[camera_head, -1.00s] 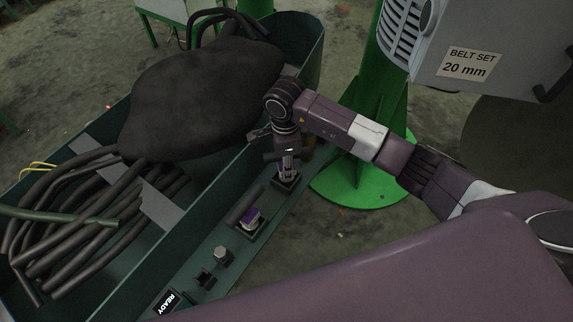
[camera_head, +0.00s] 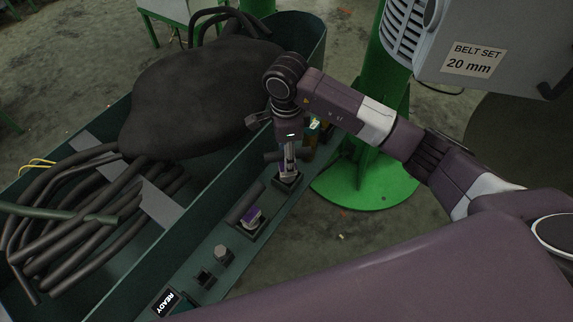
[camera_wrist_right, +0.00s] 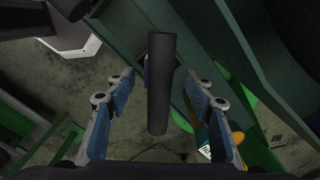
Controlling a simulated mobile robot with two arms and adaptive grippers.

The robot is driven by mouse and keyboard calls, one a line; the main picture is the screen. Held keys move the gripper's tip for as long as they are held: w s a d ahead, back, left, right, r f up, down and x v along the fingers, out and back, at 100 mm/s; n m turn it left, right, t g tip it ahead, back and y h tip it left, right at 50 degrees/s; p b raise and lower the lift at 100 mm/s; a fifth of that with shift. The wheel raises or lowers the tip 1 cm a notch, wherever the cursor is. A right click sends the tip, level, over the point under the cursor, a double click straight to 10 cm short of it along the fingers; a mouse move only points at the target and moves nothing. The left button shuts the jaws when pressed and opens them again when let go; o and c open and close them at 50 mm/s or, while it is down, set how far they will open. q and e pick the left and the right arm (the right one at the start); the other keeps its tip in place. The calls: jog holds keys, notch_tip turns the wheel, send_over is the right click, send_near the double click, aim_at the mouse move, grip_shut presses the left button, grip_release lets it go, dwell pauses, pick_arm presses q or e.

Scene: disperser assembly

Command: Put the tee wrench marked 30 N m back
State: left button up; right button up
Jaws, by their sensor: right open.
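A tee wrench stands upright in a socket on the narrow green ledge. Its silver shaft (camera_head: 289,168) and part of its dark crossbar (camera_head: 273,157) show in the head view. My right gripper (camera_head: 290,146) is just above it, pointing down. In the right wrist view the dark crossbar (camera_wrist_right: 160,95) lies between the spread blue-padded fingers of my right gripper (camera_wrist_right: 159,92), with gaps on both sides. No torque marking is readable. My left gripper is out of view.
A green trough (camera_head: 110,265) holds a big dark sack (camera_head: 200,95) and several dark hoses (camera_head: 75,220). A labelled yellow-and-teal item (camera_head: 312,127) is behind my right gripper. A green column base (camera_head: 365,180) stands to the right.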

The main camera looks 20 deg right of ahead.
notch_tip(320, 180, up, 7)
jog(key=shift+r+b, duration=0.15)
jog(key=shift+b, duration=0.6)
